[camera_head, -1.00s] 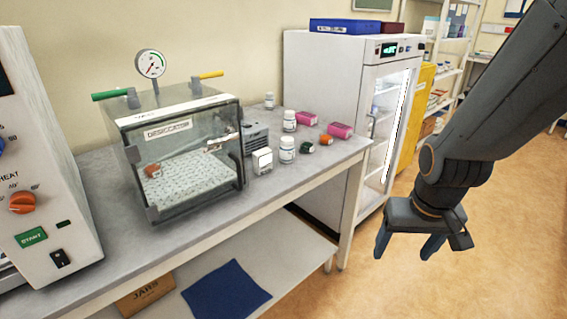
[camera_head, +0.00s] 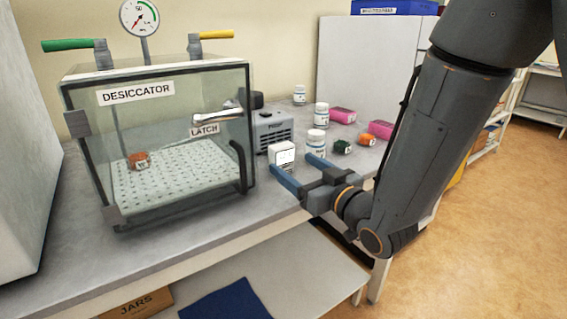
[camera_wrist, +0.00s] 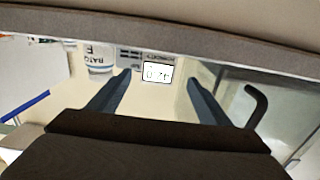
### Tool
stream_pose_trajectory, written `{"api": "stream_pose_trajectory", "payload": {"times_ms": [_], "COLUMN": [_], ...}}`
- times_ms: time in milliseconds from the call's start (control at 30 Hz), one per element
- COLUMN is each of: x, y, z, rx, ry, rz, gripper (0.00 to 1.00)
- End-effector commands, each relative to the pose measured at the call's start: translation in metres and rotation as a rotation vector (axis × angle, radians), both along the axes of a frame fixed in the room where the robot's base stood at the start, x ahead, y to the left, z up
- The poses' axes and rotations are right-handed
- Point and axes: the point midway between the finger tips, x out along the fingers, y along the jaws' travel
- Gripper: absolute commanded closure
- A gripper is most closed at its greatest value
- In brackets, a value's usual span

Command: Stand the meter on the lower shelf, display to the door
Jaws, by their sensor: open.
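The meter (camera_head: 282,154) is a small white block with a pale display, standing upright on the bench right of the desiccator (camera_head: 160,130). In the wrist view its display (camera_wrist: 157,72) faces the camera, with digits upside down. My gripper (camera_head: 292,163) is open and empty, its fingers pointing at the meter. In the wrist view the meter appears between the fingers; contact cannot be told. The desiccator's glass front looks shut, with a latch (camera_head: 217,117) and dark handle (camera_head: 238,165). Inside is a white perforated shelf (camera_head: 185,178). Another shelf (camera_head: 315,275) runs under the bench.
A white bottle (camera_head: 316,142) stands just right of the meter, with a grey pump-like unit (camera_head: 272,130) behind. An orange-brown jar (camera_head: 139,160) sits inside the desiccator. The bench front is clear.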

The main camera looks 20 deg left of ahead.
Motion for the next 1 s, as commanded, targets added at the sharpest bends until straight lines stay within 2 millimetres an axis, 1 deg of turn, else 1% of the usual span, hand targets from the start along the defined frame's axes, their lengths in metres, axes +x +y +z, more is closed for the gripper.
{"api": "stream_pose_trajectory", "payload": {"times_ms": [333,467,600,733,900,967,1000], "x": [0.024,0.038,0.048,0.052,0.051,0.051,0.051], "y": [0.025,0.039,0.051,0.056,0.056,0.056,0.055], "z": [0.005,0.008,0.007,0.007,0.006,0.006,0.006], "rx": [0.005,0.005,0.004,0.004,0.004,0.004,0.004], "ry": [-0.005,-0.005,-0.003,-0.004,-0.003,-0.003,-0.003], "rz": [0.0,0.002,0.002,0.002,0.002,0.002,0.002], "gripper": [0.28,0.28,0.28,0.28,0.28,0.37,0.43]}}
